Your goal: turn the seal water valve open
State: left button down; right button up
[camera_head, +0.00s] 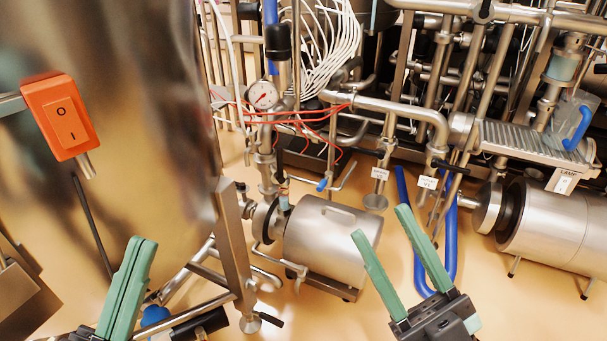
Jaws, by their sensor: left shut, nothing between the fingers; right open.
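I cannot tell for sure which valve is the seal water valve, as the tags are too small to read. A small blue-handled lever valve (323,184) sits on the piping above the steel pump (325,238). A larger blue handle (578,130) is at the far right. My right gripper (381,222) is open and empty, its green fingers pointing up in front of the pump and blue hose. It appears apart from both blue handles. My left gripper (143,240) is shut and empty at lower left, in front of the big steel vessel.
The steel vessel (130,140) fills the left side and carries an orange rocker switch box (61,116). A pressure gauge (263,95), red wires and dense pipes fill the upper middle. A blue hose (420,275) loops on the floor. A large steel motor (555,225) stands right.

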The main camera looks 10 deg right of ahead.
aim_at(325, 185)
jog(key=i+l+u, duration=0.45)
jog(key=i+l, duration=0.15)
jog(key=l, duration=0.2)
jog(key=i+l+u, duration=0.2)
jog(key=i+l, duration=0.3)
jog(key=l, duration=0.1)
